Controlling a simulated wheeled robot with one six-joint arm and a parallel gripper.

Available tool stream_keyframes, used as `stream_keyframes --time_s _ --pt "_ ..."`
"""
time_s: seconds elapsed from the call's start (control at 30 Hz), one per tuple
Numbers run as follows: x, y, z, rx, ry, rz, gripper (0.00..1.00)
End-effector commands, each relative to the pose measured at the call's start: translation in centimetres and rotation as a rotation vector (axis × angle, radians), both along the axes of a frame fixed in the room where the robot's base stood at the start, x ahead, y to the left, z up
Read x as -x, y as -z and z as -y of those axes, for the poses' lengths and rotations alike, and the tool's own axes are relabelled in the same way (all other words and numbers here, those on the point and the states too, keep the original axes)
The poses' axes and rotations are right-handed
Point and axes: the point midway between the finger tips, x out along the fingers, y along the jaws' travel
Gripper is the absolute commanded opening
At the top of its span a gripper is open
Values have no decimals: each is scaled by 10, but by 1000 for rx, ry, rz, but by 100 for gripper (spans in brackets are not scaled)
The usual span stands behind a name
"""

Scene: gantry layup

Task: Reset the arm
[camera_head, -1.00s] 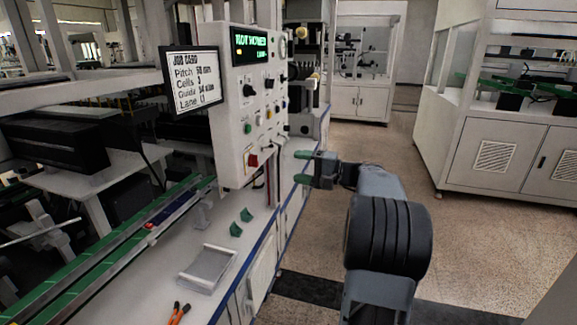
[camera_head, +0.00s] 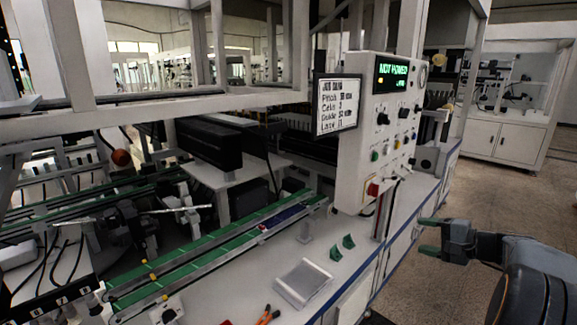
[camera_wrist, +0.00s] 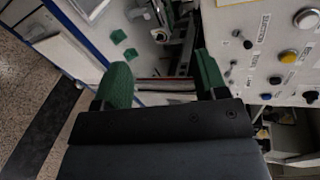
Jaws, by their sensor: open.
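My gripper (camera_head: 428,235) is at the right in the head view, beside the workbench edge and to the right of the control panel (camera_head: 375,130). Its green fingertips are apart, with nothing between them. In the wrist view my gripper (camera_wrist: 160,80) also shows open, its fingers spread in front of the bench edge, with the control panel (camera_wrist: 265,50) close on the right. The panel carries knobs, buttons and a green-lit display.
A job card (camera_head: 338,104) hangs left of the panel. On the bench top lie two green blocks (camera_head: 343,246), a clear tray (camera_head: 303,283) and orange-handled pliers (camera_head: 267,316). Green conveyor rails (camera_head: 210,252) run along the left. Open floor (camera_head: 415,290) lies right of the bench.

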Motion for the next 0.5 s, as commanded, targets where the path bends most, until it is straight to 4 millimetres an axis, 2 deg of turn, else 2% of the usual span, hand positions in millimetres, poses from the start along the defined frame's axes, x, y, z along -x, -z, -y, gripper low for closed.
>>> stream_keyframes --time_s 0.03,0.1,0.2,0.3,0.4,0.5 --pt "13 18 -13 60 -10 -114 66" --pt "35 34 -41 186 -56 -271 66" --pt "75 43 -84 426 -160 -440 66" --pt "117 36 -119 707 -286 -518 66" --pt "152 19 -146 978 -414 -502 66" --pt "175 0 -166 1177 -521 -431 66"
